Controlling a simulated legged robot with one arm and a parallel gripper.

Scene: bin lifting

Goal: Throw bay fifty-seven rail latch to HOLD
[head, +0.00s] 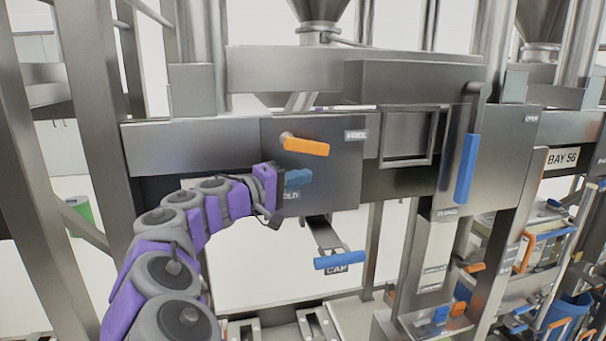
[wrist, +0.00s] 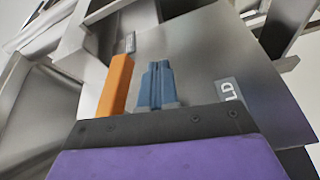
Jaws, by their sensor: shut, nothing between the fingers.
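The rail latch is an orange handle (head: 306,146) on a grey metal plate (head: 335,182). In the head view it lies nearly level, its free end pointing right towards an upper label (head: 355,135) too small to read surely. A lower label (head: 290,195), partly hidden by my gripper, seems to read HOLD. My gripper (head: 306,175) has dark blue fingers, shut and empty, just below the handle and in front of the plate. In the wrist view the orange handle (wrist: 115,85) stands left of my shut fingers (wrist: 157,66), with a narrow gap between them.
A blue-handled lever (head: 340,260) marked CAP hangs below the plate. A tall blue handle (head: 466,168) stands to the right, beside a square metal frame (head: 408,136). A BAY 56 sign (head: 562,158) is at far right. Steel posts (head: 50,190) stand left of my arm.

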